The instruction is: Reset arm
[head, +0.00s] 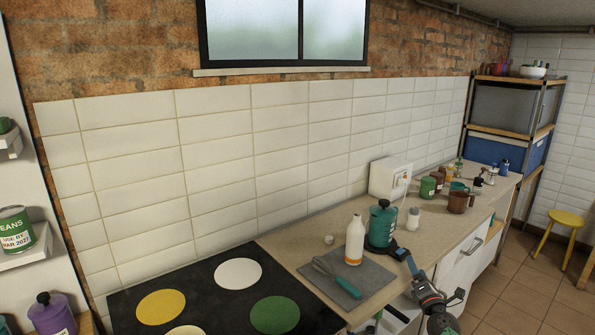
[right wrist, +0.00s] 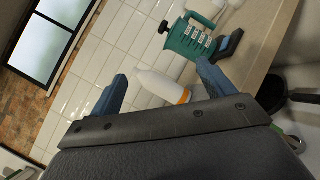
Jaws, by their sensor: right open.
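My right gripper (head: 404,258) reaches in from the lower right, at the front edge of the counter, just right of a green lidded canister (head: 381,226). In the right wrist view its two blue fingers stand wide apart (right wrist: 160,88) with nothing held between them. Beyond them I see a white bottle with an orange band (right wrist: 163,86) and the green canister (right wrist: 190,40). The bottle (head: 355,240) stands upright left of the canister. My left gripper is not in view.
A teal-handled utensil (head: 338,279) lies on a grey mat (head: 375,274). The black hob (head: 205,302) has coloured discs. A white box (head: 389,178), mugs (head: 459,201) and small jars stand farther along the counter. A yellow stool (head: 565,220) stands on the floor at right.

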